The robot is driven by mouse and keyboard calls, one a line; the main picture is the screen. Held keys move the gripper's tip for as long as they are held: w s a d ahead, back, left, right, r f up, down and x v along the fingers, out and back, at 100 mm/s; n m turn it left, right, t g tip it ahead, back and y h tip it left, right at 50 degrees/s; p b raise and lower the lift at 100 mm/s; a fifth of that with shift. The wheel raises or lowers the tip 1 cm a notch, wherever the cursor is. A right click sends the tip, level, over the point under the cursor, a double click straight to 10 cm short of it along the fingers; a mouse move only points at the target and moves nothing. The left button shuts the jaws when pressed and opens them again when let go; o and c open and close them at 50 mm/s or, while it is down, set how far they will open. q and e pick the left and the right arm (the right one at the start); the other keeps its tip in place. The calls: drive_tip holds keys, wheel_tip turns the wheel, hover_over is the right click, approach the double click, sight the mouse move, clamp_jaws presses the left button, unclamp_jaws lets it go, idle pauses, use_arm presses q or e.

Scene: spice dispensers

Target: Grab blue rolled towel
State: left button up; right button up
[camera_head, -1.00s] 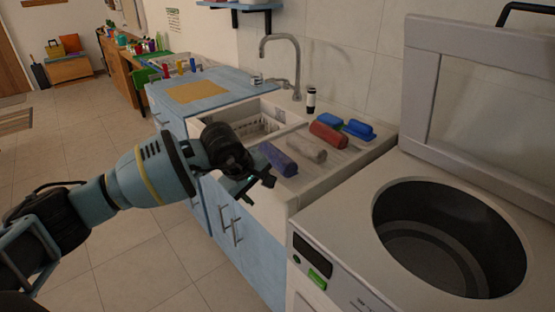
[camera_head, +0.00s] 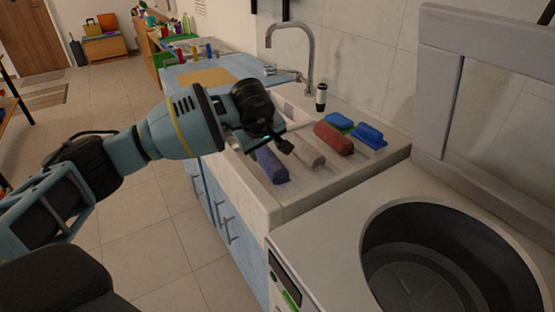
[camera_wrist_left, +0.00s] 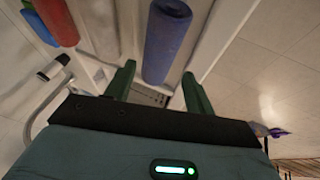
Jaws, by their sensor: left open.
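The blue rolled towel (camera_head: 271,165) lies on the sink's drainboard, at the left end of a row of rolled towels. It also shows in the left wrist view (camera_wrist_left: 165,40), upper middle. My left gripper (camera_head: 279,147) is open and empty, close to the towel and above its far end in the head view. In the left wrist view its two green fingers (camera_wrist_left: 157,84) point toward the towel, whose near end appears between them. I cannot tell the exact height gap. My right gripper is not in view.
A beige roll (camera_head: 305,150) and a red roll (camera_head: 333,138) lie beside the blue one. A faucet (camera_head: 309,55) rises behind the sink. An open-topped washer (camera_head: 440,255) stands to the right.

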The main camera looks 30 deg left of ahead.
sight(268, 158)
use_arm(q)
drive_tip(key=shift+x, duration=3.9)
drive_tip(key=shift+s+d, duration=0.1)
drive_tip(key=shift+c, duration=0.4)
drive_tip(key=c, duration=0.6)
drive_tip(key=shift+r, duration=0.1)
